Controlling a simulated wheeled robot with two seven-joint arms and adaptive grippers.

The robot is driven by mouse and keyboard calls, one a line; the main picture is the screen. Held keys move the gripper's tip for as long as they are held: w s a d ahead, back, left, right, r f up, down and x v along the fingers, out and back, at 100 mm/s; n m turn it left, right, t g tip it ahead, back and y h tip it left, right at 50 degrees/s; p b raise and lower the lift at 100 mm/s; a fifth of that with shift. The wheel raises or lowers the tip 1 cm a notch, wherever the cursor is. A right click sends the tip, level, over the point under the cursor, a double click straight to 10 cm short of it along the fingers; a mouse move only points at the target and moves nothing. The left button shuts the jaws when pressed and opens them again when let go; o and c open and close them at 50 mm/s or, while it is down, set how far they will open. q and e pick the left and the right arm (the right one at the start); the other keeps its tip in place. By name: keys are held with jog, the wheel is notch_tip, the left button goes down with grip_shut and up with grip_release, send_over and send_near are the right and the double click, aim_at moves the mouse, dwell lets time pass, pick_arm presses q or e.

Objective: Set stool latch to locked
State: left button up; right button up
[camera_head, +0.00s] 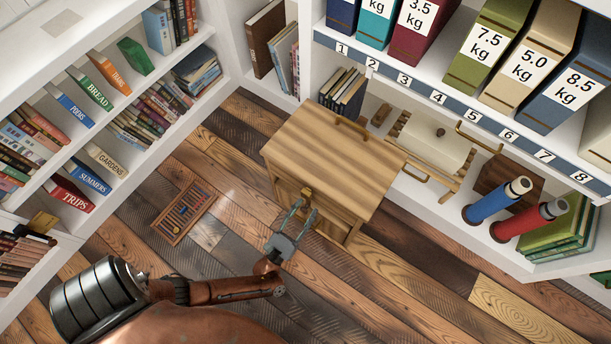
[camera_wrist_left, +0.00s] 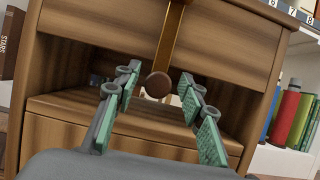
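The wooden step stool (camera_head: 330,150) stands on the plank floor in the middle of the head view. Its latch (camera_head: 307,192) is a small brass piece on the side facing me. In the left wrist view the latch is a narrow brass bar (camera_wrist_left: 171,38), tilted slightly, with a round dark brown knob (camera_wrist_left: 158,85) at its lower end. My left gripper (camera_head: 302,211) is in front of the latch, open. In the wrist view its green-padded fingers (camera_wrist_left: 159,90) stand either side of the knob, with gaps visible on both sides. My right gripper is not in view.
A slatted wooden tray (camera_head: 184,212) lies on the floor left of the stool. Floor right of the stool is clear.

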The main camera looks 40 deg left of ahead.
pick_arm(q)
jog(key=v, duration=1.2)
dwell(0.4)
